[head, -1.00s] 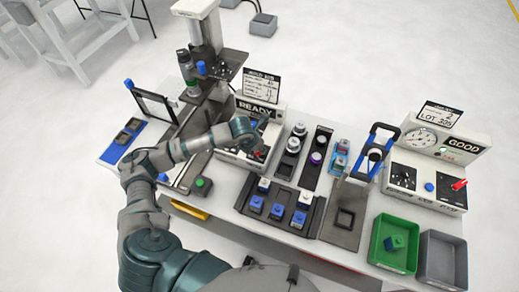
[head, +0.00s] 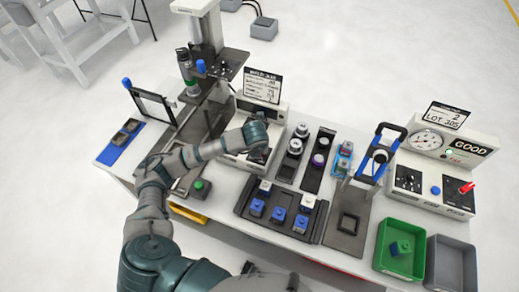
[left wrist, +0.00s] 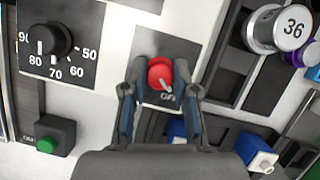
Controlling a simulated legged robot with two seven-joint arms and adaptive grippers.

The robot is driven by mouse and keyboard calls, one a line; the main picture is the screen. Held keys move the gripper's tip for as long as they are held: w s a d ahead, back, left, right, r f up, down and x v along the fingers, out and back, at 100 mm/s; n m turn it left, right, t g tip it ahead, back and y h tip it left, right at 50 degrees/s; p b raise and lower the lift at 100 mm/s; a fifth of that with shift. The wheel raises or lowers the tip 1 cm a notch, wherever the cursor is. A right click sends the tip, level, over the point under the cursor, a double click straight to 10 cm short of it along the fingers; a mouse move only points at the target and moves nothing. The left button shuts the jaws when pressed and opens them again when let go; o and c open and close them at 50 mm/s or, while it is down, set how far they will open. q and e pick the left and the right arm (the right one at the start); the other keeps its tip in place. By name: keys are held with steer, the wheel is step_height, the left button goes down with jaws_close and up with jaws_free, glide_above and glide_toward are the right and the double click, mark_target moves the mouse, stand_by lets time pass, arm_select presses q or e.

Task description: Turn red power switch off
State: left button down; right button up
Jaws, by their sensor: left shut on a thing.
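The red power switch (left wrist: 160,76) is a round red knob on a dark plate of the press console, with a white pointer slanting down toward the lettering "OFF" in the left wrist view. My left gripper (left wrist: 160,88) is shut on this knob, one finger on each side. In the head view my left gripper (head: 258,154) reaches down onto the console front and hides the knob. The console's display (head: 262,110) is dark, under a card of printed text. My right gripper is not in view.
A black dial (left wrist: 55,40) and a green button (left wrist: 47,145) lie left of the knob. Racks with capped parts (head: 278,212) stand right of my arm. A gauge box (head: 440,165) reading "GOOD", a green bin (head: 400,272) and a grey bin (head: 452,262) are at the right.

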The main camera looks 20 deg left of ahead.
arm_select(q)
steer(key=shift+s+f, duration=0.2)
steer(key=shift+f, duration=0.1)
steer(key=c, duration=0.9)
jaws_free()
steer(key=shift+r, duration=0.25)
steer(key=v, duration=1.1)
steer(key=shift+r, duration=0.3)
steer(key=shift+s, duration=0.2)
